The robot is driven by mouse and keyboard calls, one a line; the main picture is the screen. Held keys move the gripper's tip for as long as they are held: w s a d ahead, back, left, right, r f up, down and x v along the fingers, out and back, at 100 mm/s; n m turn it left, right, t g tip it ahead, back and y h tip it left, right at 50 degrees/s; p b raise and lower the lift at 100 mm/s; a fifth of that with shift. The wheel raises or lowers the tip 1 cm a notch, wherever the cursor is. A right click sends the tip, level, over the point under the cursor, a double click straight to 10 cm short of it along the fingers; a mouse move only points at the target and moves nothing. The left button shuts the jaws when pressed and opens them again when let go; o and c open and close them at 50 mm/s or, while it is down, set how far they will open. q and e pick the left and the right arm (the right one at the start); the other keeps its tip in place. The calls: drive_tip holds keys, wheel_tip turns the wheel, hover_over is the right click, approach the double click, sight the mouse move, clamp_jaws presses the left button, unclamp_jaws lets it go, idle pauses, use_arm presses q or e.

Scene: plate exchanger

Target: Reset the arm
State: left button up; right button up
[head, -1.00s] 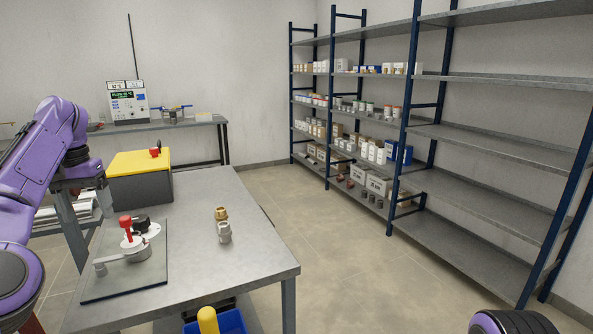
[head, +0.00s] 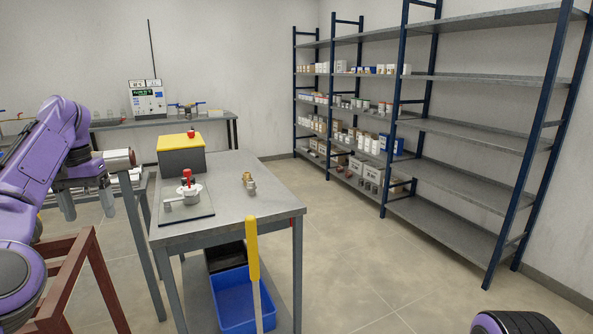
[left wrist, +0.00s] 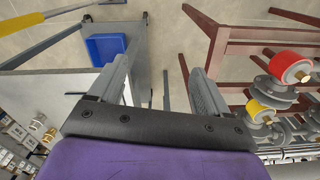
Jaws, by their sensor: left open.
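My left arm, purple, comes in from the left of the head view, with its elbow raised and its forearm folded. My left gripper (head: 87,205) points down at its end, left of the near workbench and apart from it. The left wrist view shows the two grey fingers of this gripper (left wrist: 158,72) spread wide with nothing between them. Only a rounded purple part of my right arm shows at the bottom right of the head view; its gripper is out of sight.
The steel workbench (head: 235,210) holds a black box with a yellow lid (head: 181,155), a plate with a red-handled fitting (head: 188,192) and brass fittings (head: 249,183). A blue bin (head: 235,300) sits below. A red-brown frame (head: 92,265) stands near my left arm. Floor before the shelves is clear.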

use_arm(q)
drive_tip(key=w+d+f+m+g+y+p, duration=0.1)
drive_tip(key=w+d+f+m+y, duration=0.1)
drive_tip(key=f+m+y, duration=0.55)
drive_tip(key=w+d+f+m+g+y+p, duration=0.15)
drive_tip(key=f+m+y, duration=0.35)
drive_tip(key=f+m, duration=0.5)
drive_tip(key=s+d+f+m+t, duration=0.1)
drive_tip(key=d+f+m+t, duration=0.25)
drive_tip(key=m, duration=0.45)
drive_tip(key=s+d+f+m+t+y, duration=0.1)
drive_tip(key=d+f+m+t, duration=0.15)
drive_tip(key=f+m, duration=0.4)
drive_tip(key=s+d+f+m+t, duration=0.1)
drive_tip(key=d+f+m+t, duration=0.2)
drive_tip(key=m, duration=0.7)
drive_tip(key=s+d+f+m+t+h+p, duration=0.1)
drive_tip(key=s+d+f+m+h, duration=0.15)
drive_tip(key=s+f+m, duration=0.45)
drive_tip(key=s+d+f+m+t+h+p, duration=0.1)
drive_tip(key=s+d+f+m+h, duration=0.1)
drive_tip(key=s+f+m+h, duration=0.45)
drive_tip(key=s+d+f+m+g+h, duration=0.1)
drive_tip(key=s+m+g, duration=0.4)
drive_tip(key=s+m, duration=0.8)
drive_tip(key=s+d, duration=0.1)
drive_tip(key=s, duration=0.9)
drive_tip(key=shift+f, duration=0.3)
